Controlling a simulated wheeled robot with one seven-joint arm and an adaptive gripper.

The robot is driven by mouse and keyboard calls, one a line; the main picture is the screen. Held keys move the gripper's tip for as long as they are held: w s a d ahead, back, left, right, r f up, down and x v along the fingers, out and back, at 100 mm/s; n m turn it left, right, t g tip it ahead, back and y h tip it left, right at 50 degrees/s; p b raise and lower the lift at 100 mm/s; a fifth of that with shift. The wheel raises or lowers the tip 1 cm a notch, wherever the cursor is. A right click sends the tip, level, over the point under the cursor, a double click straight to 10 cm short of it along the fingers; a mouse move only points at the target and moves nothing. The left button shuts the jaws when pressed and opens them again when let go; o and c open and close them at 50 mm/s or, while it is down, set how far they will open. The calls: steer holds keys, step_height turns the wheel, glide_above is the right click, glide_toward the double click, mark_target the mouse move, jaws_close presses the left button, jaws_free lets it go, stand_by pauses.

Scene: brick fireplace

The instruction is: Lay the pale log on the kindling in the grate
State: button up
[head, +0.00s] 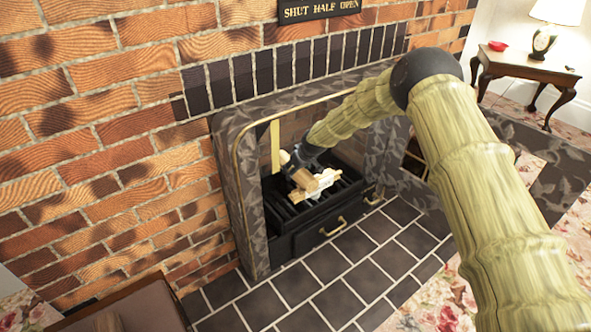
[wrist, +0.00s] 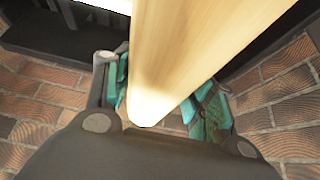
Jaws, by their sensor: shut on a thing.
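The pale log (wrist: 185,50) lies between the teal-padded fingers of my gripper (wrist: 160,100) in the wrist view, running up and out of the frame. In the head view my gripper (head: 303,157) reaches into the fireplace opening and is shut on the log (head: 298,173), which looks tilted. The pale kindling (head: 318,191) sits on the black barred grate (head: 283,213), below and beside the log. Whether the log touches the kindling I cannot tell. My gripper hides part of the log.
The dark patterned surround (head: 243,205) frames the opening closely around my arm. A black drawer front with a brass handle (head: 333,227) is below the grate. The dark tiled hearth (head: 340,285) is largely clear. A side table (head: 525,66) with a lamp stands far right.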

steer(key=shift+f, duration=0.5)
stand_by(0.5)
steer(key=o, duration=1.5)
steer(key=shift+r, duration=0.1)
